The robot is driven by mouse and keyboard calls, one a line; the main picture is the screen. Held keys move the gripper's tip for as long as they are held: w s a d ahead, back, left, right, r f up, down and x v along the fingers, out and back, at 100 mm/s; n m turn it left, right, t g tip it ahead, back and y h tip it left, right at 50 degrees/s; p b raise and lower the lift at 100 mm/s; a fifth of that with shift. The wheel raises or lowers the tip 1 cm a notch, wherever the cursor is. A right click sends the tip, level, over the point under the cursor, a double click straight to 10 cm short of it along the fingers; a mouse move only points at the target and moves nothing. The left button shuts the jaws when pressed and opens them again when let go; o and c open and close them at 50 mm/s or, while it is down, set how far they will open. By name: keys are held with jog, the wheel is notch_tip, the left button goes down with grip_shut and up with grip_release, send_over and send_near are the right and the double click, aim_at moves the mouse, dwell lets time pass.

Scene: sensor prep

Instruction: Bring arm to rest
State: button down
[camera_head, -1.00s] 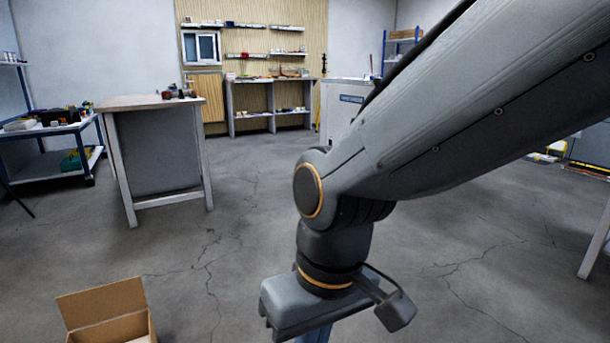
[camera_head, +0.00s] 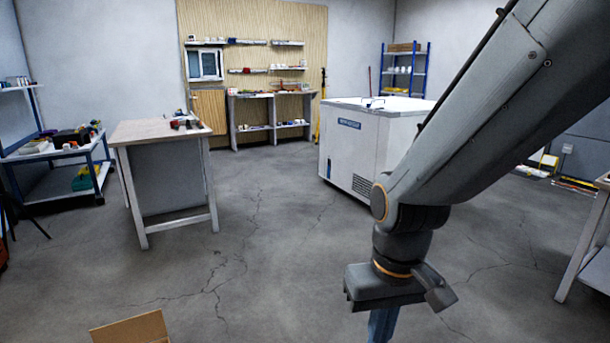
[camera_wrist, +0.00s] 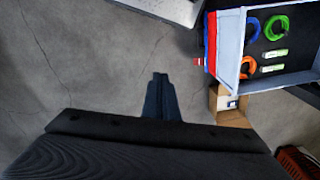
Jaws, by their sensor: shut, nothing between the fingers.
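My arm reaches in from the upper right in the head view and bends down at its wrist. My gripper (camera_head: 381,325) hangs below it, pointing at the floor, and its tips are cut off by the lower edge. In the wrist view my gripper (camera_wrist: 159,80) shows as one dark narrow shape with the fingers together. Nothing is held, and bare floor lies beyond the tips.
A cardboard box (camera_head: 133,329) stands on the floor at lower left. A workbench (camera_head: 140,129), a white freezer (camera_head: 345,150) and a right-hand table (camera_head: 592,235) stand around clear floor. The wrist view shows an open bin (camera_wrist: 231,50) with coloured rings.

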jog(key=s+d+r+m+p, duration=0.2)
jog(key=d+r+p, duration=0.5)
jog(key=r+p, duration=0.2)
jog(key=shift+d+h+p, duration=0.25)
jog(key=shift+h+p, duration=0.05)
jog(key=shift+p, duration=0.6)
jog(key=shift+s, duration=0.1)
